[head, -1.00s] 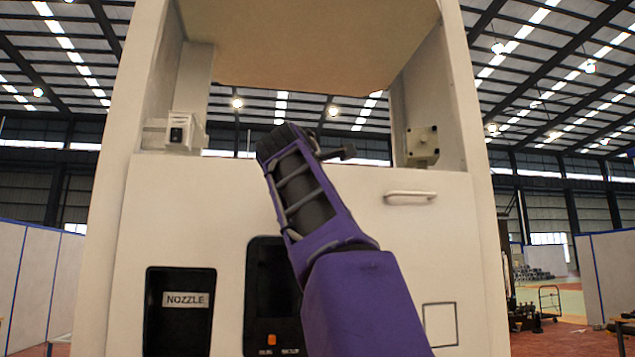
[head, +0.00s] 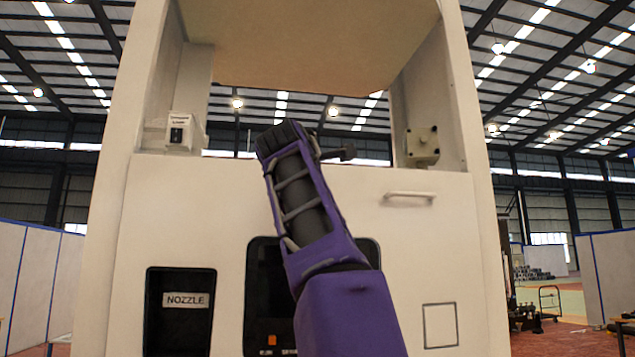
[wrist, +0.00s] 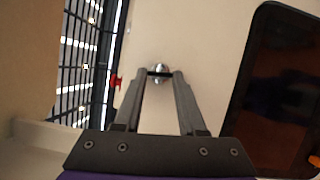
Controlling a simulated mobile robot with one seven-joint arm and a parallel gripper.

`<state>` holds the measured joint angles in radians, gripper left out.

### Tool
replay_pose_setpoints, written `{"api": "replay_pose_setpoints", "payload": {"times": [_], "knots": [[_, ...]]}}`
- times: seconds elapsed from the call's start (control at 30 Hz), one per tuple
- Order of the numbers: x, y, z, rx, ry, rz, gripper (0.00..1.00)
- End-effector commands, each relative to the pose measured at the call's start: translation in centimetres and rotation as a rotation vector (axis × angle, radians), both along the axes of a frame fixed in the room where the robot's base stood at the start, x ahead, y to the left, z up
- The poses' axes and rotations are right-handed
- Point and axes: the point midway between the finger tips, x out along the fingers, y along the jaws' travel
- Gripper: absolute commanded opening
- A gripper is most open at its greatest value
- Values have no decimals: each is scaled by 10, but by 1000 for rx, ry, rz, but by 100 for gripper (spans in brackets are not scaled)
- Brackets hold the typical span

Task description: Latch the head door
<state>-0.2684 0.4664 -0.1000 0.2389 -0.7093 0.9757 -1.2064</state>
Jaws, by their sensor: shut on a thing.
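The head door (head: 210,215) looks like the wide cream front panel of the dispenser, flush in its frame, with a bar handle (head: 410,195) at its upper right. In the wrist view its cream face (wrist: 205,40) carries a small silver latch or knob (wrist: 159,67) with a dark bar across it. My gripper (wrist: 160,76) is shut on this latch, a fingertip on either side. In the head view my purple arm covers the latch and fingertips near the panel's top middle. Whether the latch is engaged, I cannot tell.
Above the panel is an open bay with a small white box (head: 182,130) at left and a beige box (head: 422,146) at right. A dark screen (wrist: 275,95) sits below the latch. A nozzle recess (head: 180,325) is at lower left.

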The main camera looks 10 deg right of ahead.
Motion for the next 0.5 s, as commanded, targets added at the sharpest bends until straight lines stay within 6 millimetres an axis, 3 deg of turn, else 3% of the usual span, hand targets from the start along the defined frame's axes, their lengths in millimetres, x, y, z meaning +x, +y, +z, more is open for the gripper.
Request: {"api": "replay_pose_setpoints", "payload": {"times": [0.03, 0.17, 0.5], "knots": [[0, 0, -1, 0, 1, 1, 45], [0, 0, -1, 0, 1, 0, 69], [-2, 1, -1, 0, 0, 0, 70]]}}
